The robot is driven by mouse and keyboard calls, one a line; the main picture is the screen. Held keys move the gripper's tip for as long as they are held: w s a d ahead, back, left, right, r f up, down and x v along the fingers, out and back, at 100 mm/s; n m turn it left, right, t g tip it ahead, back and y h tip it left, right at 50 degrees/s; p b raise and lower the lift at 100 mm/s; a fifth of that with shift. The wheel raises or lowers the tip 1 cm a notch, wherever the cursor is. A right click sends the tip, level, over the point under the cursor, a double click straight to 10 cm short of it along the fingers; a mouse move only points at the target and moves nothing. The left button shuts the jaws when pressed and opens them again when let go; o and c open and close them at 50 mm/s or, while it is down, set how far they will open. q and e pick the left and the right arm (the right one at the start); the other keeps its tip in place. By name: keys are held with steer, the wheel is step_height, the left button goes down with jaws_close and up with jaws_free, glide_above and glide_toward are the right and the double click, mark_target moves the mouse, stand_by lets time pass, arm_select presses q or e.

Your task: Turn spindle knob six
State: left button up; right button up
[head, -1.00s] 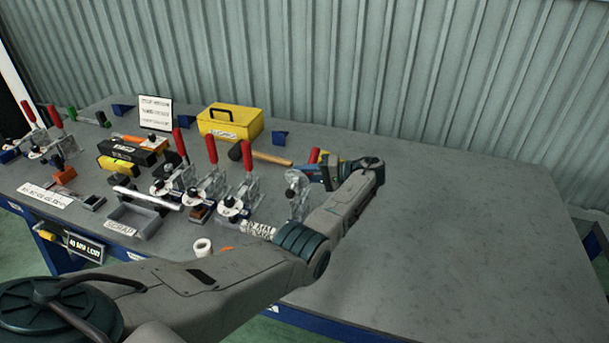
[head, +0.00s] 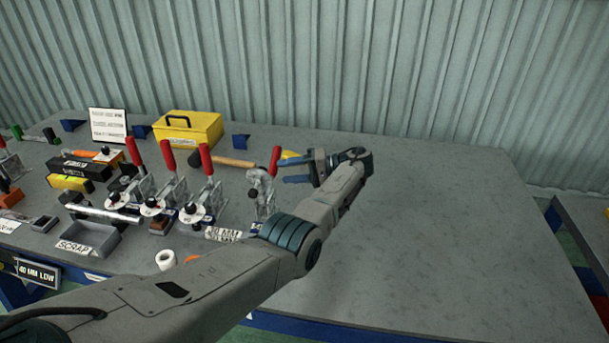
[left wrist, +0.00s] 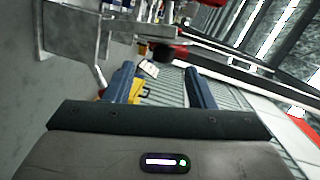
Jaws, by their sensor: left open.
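Several toggle clamps with red handles stand in a row on the grey bench. The rightmost clamp (head: 262,192) is close to the left of my left gripper (head: 285,171). Three more clamps, one of them the clamp (head: 197,205), stand further left with dark spindle knobs. No number for knob six is readable. My left gripper is open and empty, its blue fingers pointing left towards the rightmost clamp's red handle, apart from it. In the left wrist view a dark round knob (left wrist: 161,53) and a metal bracket (left wrist: 78,32) lie beyond the open fingertips. My right gripper is not in view.
A grey scrap tray (head: 92,238), a white roll (head: 166,259), a yellow toolbox (head: 190,128) and a wooden-handled hammer (head: 235,162) are on the left half. A yellow object (head: 290,154) lies behind my gripper. The bench's right half (head: 440,230) is clear.

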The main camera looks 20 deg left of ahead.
arm_select(q)
steer(key=b+v, duration=0.1)
steer(key=v, duration=0.3)
steer(key=shift+d+r+b, duration=0.15)
steer(key=shift+r+b, duration=0.1)
steer(key=shift+b, duration=0.05)
stand_by(0.5)
